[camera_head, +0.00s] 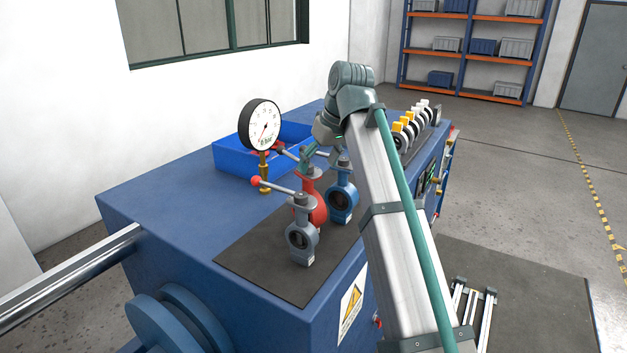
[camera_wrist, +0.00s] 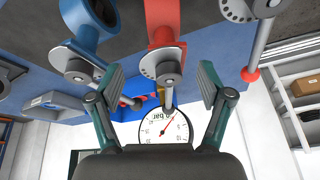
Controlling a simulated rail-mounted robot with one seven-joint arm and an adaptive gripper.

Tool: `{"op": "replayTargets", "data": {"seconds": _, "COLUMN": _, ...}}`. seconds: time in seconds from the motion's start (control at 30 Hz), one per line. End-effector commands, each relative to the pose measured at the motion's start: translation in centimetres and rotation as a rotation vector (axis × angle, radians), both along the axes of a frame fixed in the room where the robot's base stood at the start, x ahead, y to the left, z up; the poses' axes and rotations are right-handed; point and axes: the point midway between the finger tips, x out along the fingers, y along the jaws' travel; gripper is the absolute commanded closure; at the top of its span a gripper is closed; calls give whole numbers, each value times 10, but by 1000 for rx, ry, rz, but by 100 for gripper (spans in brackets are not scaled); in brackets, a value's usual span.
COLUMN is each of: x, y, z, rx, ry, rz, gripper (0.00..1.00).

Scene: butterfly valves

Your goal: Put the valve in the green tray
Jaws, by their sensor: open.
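Three butterfly valves stand upright on a dark mat (camera_head: 262,256): a grey valve (camera_head: 301,238) in front, a red valve (camera_head: 318,207) behind it, and a blue valve (camera_head: 343,201) at the back right. My gripper (camera_head: 319,152) is above the red valve, its fingers partly hidden by my arm. In the wrist view my open gripper (camera_wrist: 162,75) has the red valve's top hub (camera_wrist: 162,66) between its fingers, apart from both. The blue valve (camera_wrist: 90,20) and grey valve (camera_wrist: 250,8) flank it. No green tray shows; a blue tray (camera_head: 229,158) stands behind the valves.
A pressure gauge (camera_head: 260,125) rises on a brass stem between the tray and valves. The grey valve's lever, with a red ball (camera_head: 256,181), sticks out left. A rack of white and yellow parts (camera_head: 409,128) stands at the right. The cabinet top (camera_head: 160,196) is clear at left.

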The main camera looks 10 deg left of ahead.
Motion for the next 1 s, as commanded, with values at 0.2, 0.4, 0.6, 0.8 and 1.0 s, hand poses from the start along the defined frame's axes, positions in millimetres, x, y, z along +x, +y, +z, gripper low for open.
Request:
{"op": "replayTargets", "data": {"seconds": 0.2, "x": -6, "y": -10, "z": 30, "rx": 2, "ry": -1, "rz": -1, "gripper": 21}}
{"op": "replayTargets", "data": {"seconds": 0.4, "x": -10, "y": -14, "z": 41, "rx": 1, "ry": 1, "rz": -1, "gripper": 23}}
{"op": "replayTargets", "data": {"seconds": 0.6, "x": -10, "y": -15, "z": 42, "rx": 1, "ry": 1, "rz": 0, "gripper": 23}}
{"op": "replayTargets", "data": {"seconds": 0.8, "x": -10, "y": -15, "z": 42, "rx": 0, "ry": 0, "rz": 0, "gripper": 23}}
{"op": "replayTargets", "data": {"seconds": 1.0, "x": -3, "y": -29, "z": 41, "rx": 0, "ry": 3, "rz": -23, "gripper": 23}}
